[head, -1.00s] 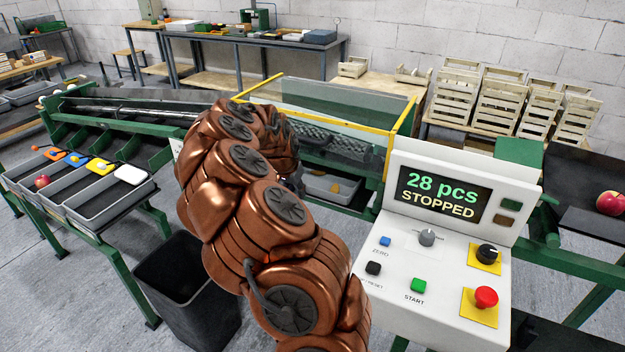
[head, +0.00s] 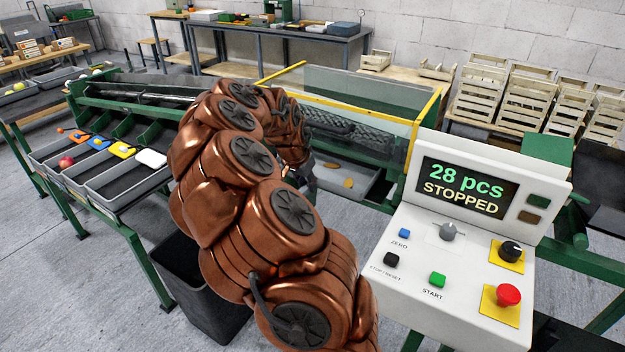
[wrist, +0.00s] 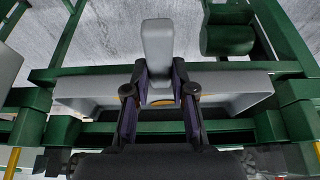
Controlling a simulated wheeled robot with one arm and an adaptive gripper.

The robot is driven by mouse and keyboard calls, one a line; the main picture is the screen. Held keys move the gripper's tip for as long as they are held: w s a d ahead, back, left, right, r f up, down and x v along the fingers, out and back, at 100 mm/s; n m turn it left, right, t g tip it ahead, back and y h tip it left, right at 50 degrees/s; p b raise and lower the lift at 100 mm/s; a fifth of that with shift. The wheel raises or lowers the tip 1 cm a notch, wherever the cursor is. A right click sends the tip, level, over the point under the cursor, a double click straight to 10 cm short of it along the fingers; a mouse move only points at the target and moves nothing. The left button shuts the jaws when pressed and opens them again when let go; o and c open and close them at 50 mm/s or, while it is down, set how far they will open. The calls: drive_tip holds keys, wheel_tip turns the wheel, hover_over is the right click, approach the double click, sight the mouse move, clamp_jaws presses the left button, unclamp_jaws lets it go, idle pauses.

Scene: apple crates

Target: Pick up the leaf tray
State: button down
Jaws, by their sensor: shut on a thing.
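The leaf tray is a light grey tray (head: 362,176) low under the machine's wire-mesh section in the head view, with a few yellowish leaves in it. In the wrist view the tray (wrist: 232,90) spans the middle, between green frame bars, and its grey handle (wrist: 158,45) sticks out towards the top. My gripper (wrist: 159,78) has its two dark fingers on either side of this handle and is shut on it. In the head view my copper arm covers the tray's left part and most of the gripper. I cannot tell whether the tray is clear of its support.
The control panel (head: 470,240), reading 28 pcs STOPPED, stands close at the right of my arm. A black bin (head: 195,290) stands on the floor at the left. Grey sorting trays (head: 125,180) are further left. Green frame bars (wrist: 225,70) surround the tray.

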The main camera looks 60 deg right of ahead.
drive_tip(key=a+b, duration=0.3)
drive_tip(key=a, duration=1)
drive_tip(key=shift+s+a, duration=0.3)
drive_tip(key=shift+a, duration=0.1)
drive_tip(key=shift+a+b, duration=0.75)
drive_tip(key=shift+a, duration=0.65)
